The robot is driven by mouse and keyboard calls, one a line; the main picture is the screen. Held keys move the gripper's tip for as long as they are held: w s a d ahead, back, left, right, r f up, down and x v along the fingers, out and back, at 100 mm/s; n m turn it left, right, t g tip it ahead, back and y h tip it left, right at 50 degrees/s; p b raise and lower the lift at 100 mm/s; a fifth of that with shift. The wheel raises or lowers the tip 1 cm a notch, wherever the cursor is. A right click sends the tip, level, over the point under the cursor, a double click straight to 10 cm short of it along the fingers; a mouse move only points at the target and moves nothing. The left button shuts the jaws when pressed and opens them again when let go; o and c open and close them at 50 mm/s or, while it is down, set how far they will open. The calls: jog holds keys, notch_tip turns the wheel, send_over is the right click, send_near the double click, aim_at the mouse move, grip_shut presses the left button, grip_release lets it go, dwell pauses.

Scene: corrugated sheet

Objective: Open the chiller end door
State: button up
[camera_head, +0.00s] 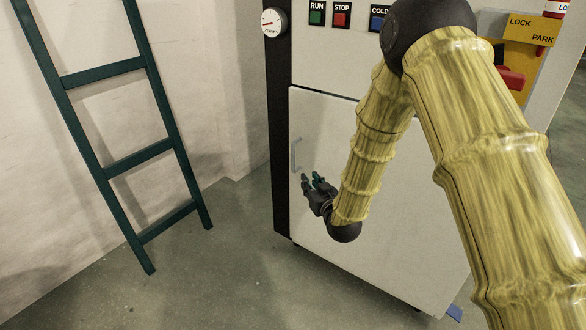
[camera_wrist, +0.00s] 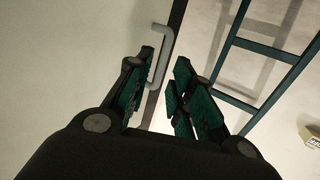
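The chiller end door (camera_head: 330,135) is a pale flat panel on the lower part of the cabinet, and it looks closed. Its grey bar handle (camera_head: 296,154) stands upright near the left edge of the door. My gripper (camera_head: 311,180) is in front of the door, just below and right of the handle. In the wrist view my gripper (camera_wrist: 160,85) has its dark green-padded fingers spread with a gap between them. The handle (camera_wrist: 161,55) shows beyond the fingertips, nearer the left finger. Nothing is held. My arm hides part of the door's right side.
A dark green ladder (camera_head: 140,155) leans against the wall at left; it also shows in the wrist view (camera_wrist: 240,100). Above the door are a gauge (camera_head: 273,22) and RUN, STOP and COLD buttons. A yellow LOCK/PARK plate (camera_head: 531,29) is at upper right.

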aim_at(294, 154)
jog(key=shift+n+t+y, duration=0.3)
jog(key=shift+t+y, duration=0.1)
jog(key=shift+t, duration=0.3)
jog(key=r+b+x, duration=0.1)
jog(key=x, duration=0.3)
jog(key=r+b+x, duration=0.1)
jog(key=x, duration=0.4)
jog(key=a+r+b+x, duration=0.1)
jog(key=x, duration=0.3)
jog(key=shift+w+a, duration=0.1)
jog(key=shift+w, duration=0.1)
grip_shut()
